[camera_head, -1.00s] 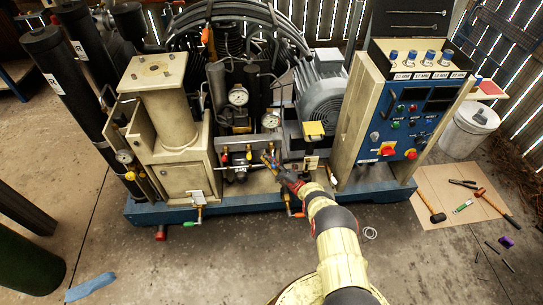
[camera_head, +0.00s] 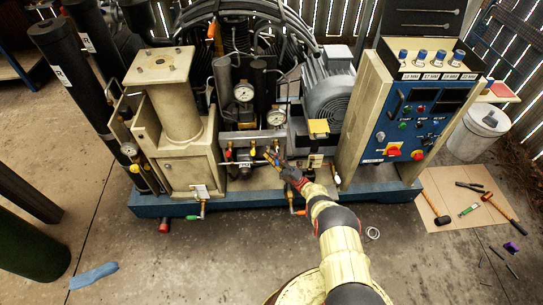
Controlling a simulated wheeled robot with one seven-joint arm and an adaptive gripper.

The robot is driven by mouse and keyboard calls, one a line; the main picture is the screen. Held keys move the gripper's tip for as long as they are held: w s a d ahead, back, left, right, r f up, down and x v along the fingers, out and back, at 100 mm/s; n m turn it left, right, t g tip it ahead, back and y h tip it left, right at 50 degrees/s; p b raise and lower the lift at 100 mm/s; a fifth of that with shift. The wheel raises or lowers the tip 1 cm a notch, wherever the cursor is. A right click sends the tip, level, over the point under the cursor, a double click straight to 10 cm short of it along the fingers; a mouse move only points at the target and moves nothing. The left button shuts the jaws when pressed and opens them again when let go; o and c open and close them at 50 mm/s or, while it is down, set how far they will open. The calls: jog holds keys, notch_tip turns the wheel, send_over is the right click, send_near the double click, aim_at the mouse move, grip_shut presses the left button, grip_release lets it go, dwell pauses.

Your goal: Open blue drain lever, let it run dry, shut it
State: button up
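The compressor's valve panel (camera_head: 262,140) is at the middle of the machine, below two round gauges. A row of small valves with red and yellow handles (camera_head: 228,153) shows on its left part. My gripper (camera_head: 271,154) reaches up from below to the right part of this row. Its fingertips are small and dark against the fittings, so I cannot tell whether they are open or touching a handle. I cannot pick out a blue lever for sure; it may be hidden by the gripper. A green-handled valve (camera_head: 194,217) and an orange-handled valve (camera_head: 299,212) hang at the base's front edge.
The blue base rail (camera_head: 240,205) runs along the machine's front. A control cabinet (camera_head: 415,115) stands right of the motor (camera_head: 328,88). Tools lie on a cardboard sheet (camera_head: 455,207) at right. A blue cloth (camera_head: 93,276) lies on the floor at left. The front floor is mostly clear.

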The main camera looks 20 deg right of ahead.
jog(key=o, duration=0.3)
jog(key=shift+a, duration=0.1)
jog(key=shift+w+r, duration=0.1)
jog(key=shift+r, duration=0.05)
